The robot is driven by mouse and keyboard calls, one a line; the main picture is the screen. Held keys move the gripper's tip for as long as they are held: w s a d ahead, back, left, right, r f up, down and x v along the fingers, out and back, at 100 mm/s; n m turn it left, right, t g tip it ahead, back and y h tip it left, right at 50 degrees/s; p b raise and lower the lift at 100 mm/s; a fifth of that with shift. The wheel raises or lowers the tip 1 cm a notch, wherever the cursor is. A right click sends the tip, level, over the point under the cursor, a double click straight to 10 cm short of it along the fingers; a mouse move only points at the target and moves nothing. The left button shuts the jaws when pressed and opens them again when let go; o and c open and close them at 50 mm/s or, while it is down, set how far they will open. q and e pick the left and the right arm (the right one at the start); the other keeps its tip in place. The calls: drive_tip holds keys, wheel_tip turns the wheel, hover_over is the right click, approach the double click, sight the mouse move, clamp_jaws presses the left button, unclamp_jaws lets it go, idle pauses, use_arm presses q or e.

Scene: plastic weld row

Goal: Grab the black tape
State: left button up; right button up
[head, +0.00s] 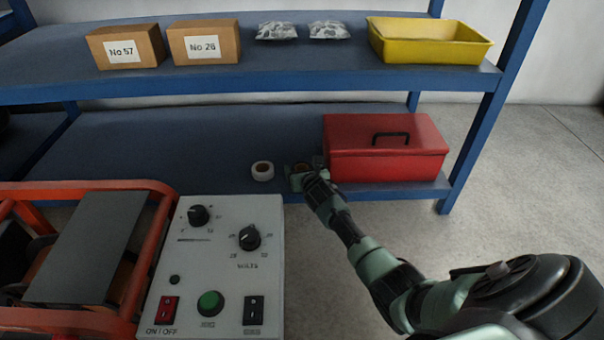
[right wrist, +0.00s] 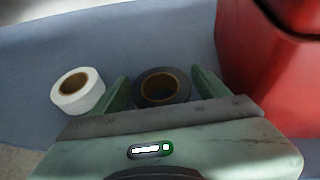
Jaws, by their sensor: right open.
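The black tape (right wrist: 184,87) is a dark roll with a brown core, lying flat on the lower blue shelf. In the right wrist view it sits between the two green fingers of my right gripper (right wrist: 159,82), with a finger on each side. The gripper is open, and I see no clear contact with the roll. In the head view my right gripper (head: 303,174) is at the front of the lower shelf and hides most of the roll. My left gripper is not in view.
A white tape roll (right wrist: 77,91) lies just left of the gripper. A red toolbox (head: 385,150) stands close on the right. The upper shelf (head: 300,80) holds boxes, bags and a yellow bin (head: 430,42). A grey control panel (head: 225,265) stands in front at left.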

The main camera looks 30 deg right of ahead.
drive_tip(key=c, duration=1.2)
drive_tip(key=shift+o, duration=0.2)
drive_tip(key=shift+r, duration=0.1)
